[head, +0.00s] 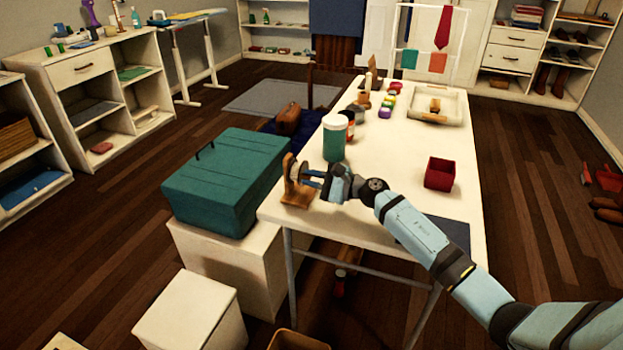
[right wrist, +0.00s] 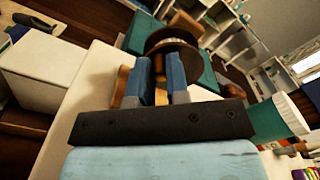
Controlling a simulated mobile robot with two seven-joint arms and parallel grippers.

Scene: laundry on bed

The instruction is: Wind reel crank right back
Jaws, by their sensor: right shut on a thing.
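The reel stands at the near left corner of the white table (head: 440,205). It has a wooden stand (head: 297,192) and a dark-rimmed spool. My right gripper (head: 312,178) reaches it from the right, with its fingers at the spool's side. In the right wrist view the gripper (right wrist: 160,75) has its two blue fingers closed about the crank, in front of the round spool (right wrist: 172,44). My left gripper is not in view.
A green-and-white jar (head: 334,140) stands just behind my right gripper. A red open box (head: 440,173) is to the right. A teal chest (head: 225,180) is left of the table, close to the reel. Small jars and a tray (head: 453,117) are farther back.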

